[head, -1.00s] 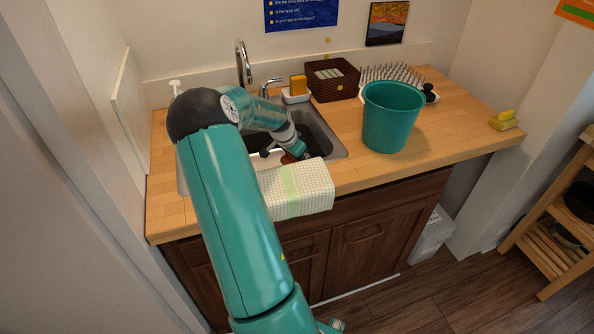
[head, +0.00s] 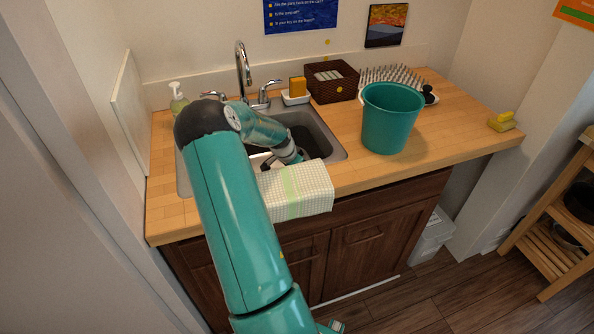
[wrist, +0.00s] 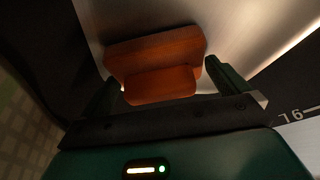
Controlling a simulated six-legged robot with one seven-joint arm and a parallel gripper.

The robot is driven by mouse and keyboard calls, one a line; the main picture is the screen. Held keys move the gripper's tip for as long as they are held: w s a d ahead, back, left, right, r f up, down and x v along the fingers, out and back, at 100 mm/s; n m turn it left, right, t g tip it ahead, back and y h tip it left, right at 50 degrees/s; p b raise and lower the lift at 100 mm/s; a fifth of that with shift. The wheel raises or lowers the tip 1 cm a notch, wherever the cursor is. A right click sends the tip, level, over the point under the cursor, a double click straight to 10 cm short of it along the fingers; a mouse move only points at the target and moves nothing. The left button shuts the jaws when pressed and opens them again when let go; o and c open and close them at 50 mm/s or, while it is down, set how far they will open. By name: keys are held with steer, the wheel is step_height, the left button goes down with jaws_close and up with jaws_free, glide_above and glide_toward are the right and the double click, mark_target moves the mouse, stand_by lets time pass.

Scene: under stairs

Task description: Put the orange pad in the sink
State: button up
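In the wrist view, the orange pad (wrist: 155,62), a blocky piece with a smaller block on its near side, lies just ahead of and between my gripper's fingers. A bright metallic surface shows behind it. My gripper (wrist: 162,72) is open, with a narrow gap between each finger and the pad's near block. In the head view, my gripper (head: 282,160) reaches down into the sink (head: 325,140) near its front edge. The pad is hidden there by my arm and gripper.
A checkered cloth (head: 305,190) hangs over the sink's front edge. A teal bucket (head: 390,120) stands right of the sink. Behind are the tap (head: 243,65), a dish with a yellow-orange sponge (head: 297,86) and a brown basket (head: 333,80). A soap bottle (head: 178,100) stands back left.

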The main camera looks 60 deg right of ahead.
steer(key=v, duration=1.2)
steer(key=shift+r, duration=0.15)
